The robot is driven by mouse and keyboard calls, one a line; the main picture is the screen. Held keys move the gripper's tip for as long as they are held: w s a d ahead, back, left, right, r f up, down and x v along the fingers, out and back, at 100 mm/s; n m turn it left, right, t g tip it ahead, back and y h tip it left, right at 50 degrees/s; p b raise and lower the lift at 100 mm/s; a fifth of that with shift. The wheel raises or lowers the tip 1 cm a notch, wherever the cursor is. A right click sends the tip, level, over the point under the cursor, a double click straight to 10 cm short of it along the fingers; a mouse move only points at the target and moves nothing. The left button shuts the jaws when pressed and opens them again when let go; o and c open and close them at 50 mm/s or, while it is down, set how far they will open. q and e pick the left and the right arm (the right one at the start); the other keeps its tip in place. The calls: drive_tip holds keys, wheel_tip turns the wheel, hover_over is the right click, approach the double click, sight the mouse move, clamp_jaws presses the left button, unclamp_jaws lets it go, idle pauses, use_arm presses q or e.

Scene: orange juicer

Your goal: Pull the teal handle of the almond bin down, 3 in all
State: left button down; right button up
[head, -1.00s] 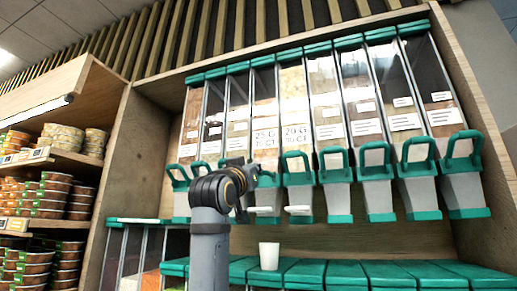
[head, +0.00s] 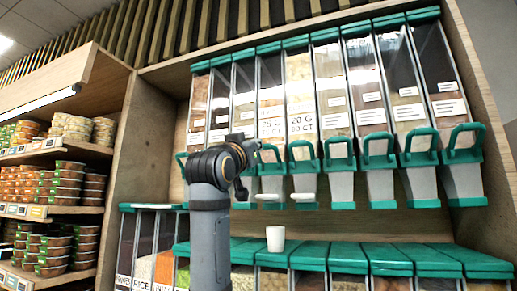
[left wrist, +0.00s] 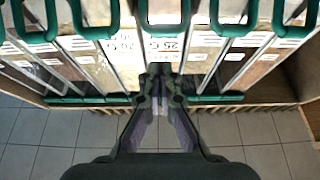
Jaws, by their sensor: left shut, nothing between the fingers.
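A row of clear upright bins hangs on the wall unit, each with a teal looped handle above a spout; one handle is to the right of my gripper (head: 338,153). I cannot read which bin holds almonds. My left gripper (head: 257,150) is in front of the handles left of the middle, and my wrist partly hides them. In the left wrist view my left gripper (left wrist: 161,72) is shut and empty, below a teal handle (left wrist: 164,29) in the picture. I cannot tell whether it touches a handle. My right gripper is not in view.
A white cup (head: 275,238) stands on the teal lids of the lower bins (head: 350,256), beneath the spouts. Shelves with stacked food tubs (head: 70,185) are at the left. A wooden side panel (head: 477,70) closes off the right.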

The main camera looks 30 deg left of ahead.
use_arm(q)
drive_tip(key=b+v, duration=0.1)
drive_tip(key=v, duration=0.1)
drive_tip(key=b+v, duration=0.1)
drive_tip(key=v, duration=0.2)
drive_tip(key=shift+w+f, duration=0.2)
drive_tip(key=shift+f, duration=0.15)
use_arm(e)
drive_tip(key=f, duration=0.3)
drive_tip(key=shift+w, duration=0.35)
use_arm(q)
drive_tip(key=shift+s, duration=0.15)
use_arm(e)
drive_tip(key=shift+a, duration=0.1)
